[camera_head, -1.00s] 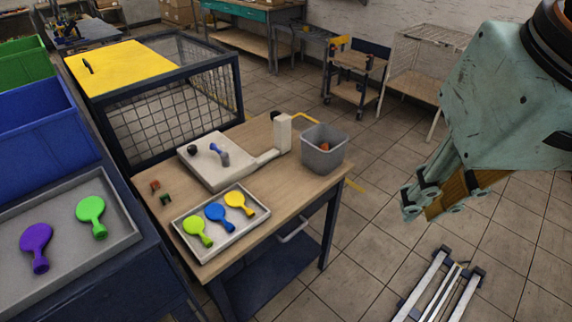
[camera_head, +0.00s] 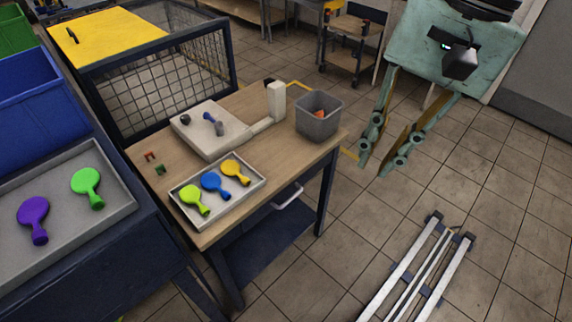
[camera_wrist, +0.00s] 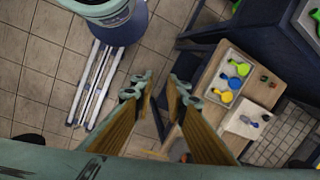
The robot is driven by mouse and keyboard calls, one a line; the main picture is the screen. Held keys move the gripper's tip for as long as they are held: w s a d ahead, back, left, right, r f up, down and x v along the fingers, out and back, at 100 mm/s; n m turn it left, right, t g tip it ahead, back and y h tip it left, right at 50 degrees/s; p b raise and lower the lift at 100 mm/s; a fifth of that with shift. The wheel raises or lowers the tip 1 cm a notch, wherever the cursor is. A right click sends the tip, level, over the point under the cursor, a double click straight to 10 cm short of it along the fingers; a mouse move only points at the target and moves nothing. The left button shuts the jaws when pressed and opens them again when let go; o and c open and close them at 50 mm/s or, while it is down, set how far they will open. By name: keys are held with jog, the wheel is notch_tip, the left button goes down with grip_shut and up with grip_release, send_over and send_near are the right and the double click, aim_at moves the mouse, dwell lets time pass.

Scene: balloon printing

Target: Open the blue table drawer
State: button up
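The wood-topped worktable (camera_head: 240,138) with dark blue legs stands in the middle of the head view. A light grey bar handle (camera_head: 289,197) juts from its front side, below the top's edge. The drawer front is mostly hidden under the tabletop, and I cannot tell its colour. My gripper (camera_head: 374,168) hangs in the air to the right of the table, fingers pointing down, apart from the handle. It is open and empty. In the wrist view the gripper (camera_wrist: 157,90) also shows two spread fingers, with the table to the right.
A yellow-topped mesh cage (camera_head: 105,38) stands behind. A dark blue bench (camera_head: 110,270) stands left. My rails run over the floor at right; floor before the handle is clear.

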jog(key=w+a+f+m+g+y, duration=0.1)
jog(key=w+f+m+g+y, duration=0.55)
jog(key=w+f+m, duration=1.4)
jog(key=w+d+f+m+t+y, duration=0.1)
jog(key=w+f+m+t+y, duration=0.15)
jog(key=f, duration=0.45)
jog(key=w+d+f+m+t+y, duration=0.1)
jog(key=f+m+t+y, duration=0.15)
jog(key=f, duration=0.45)
jog(key=m+t+y, duration=0.3)
jog(key=m, duration=0.4)
send_near(290, 199)
jog(key=d, duration=0.3)
jog(key=shift+d+p, duration=0.3)
jog(key=shift+d, duration=0.05)
jog(key=shift+a, duration=0.1)
jog(key=shift+w+a+f+b, duration=0.2)
jog(key=shift+a+f, duration=0.1)
jog(key=shift+a, duration=1.95)
jog(key=shift+w+a+f+b, duration=0.1)
jog(key=shift+w+a+f, duration=0.2)
jog(key=shift+a, duration=1.9)
jog(key=shift+w+a+f+b, duration=0.15)
jog(key=shift+a+f, duration=0.2)
jog(key=shift+a, duration=1.9)
